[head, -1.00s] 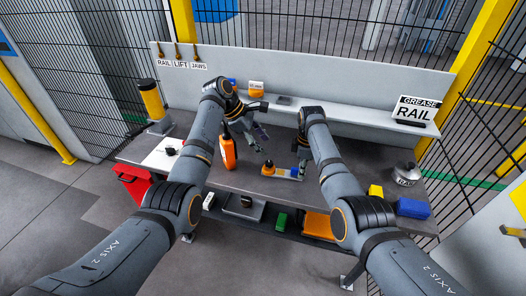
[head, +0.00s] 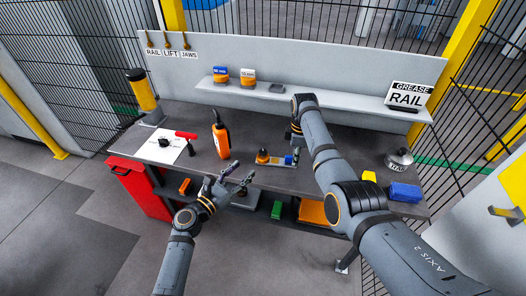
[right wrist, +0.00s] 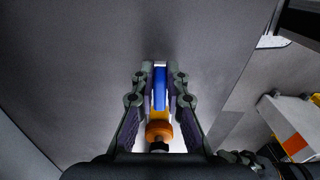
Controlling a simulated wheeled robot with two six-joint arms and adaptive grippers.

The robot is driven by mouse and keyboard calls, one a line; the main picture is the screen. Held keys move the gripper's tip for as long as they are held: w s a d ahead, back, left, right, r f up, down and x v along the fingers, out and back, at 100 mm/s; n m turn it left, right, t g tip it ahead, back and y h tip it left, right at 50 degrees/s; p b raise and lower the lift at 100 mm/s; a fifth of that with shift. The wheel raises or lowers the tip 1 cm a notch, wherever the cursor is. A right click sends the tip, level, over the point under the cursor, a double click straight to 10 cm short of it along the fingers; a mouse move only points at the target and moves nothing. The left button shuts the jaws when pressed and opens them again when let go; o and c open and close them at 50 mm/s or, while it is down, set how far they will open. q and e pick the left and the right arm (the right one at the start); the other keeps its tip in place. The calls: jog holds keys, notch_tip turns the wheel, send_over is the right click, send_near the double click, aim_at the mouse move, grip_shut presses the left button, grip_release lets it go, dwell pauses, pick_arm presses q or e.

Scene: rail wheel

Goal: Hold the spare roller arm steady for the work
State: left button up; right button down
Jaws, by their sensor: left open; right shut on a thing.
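The spare roller arm (head: 279,160) lies near the front edge of the grey bench, with an orange and black roller at its left end and a blue part at its right. My right gripper (head: 297,150) is at the blue end, partly hidden by my arm. In the right wrist view the roller arm (right wrist: 160,95) shows its blue and yellow body between the fingers of my right gripper (right wrist: 160,82), shut on it, with the orange roller close to the palm. My left gripper (head: 243,172) is open and empty at the front edge, left of the roller arm and apart from it.
An orange bottle (head: 221,135) stands behind my left gripper. A blue block (head: 405,192) and a kettle-like weight (head: 399,160) are at the right. A shelf (head: 320,103) runs along the back.

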aim_at(261, 153)
pick_arm(q)
jog(key=x, duration=1.2)
grip_shut()
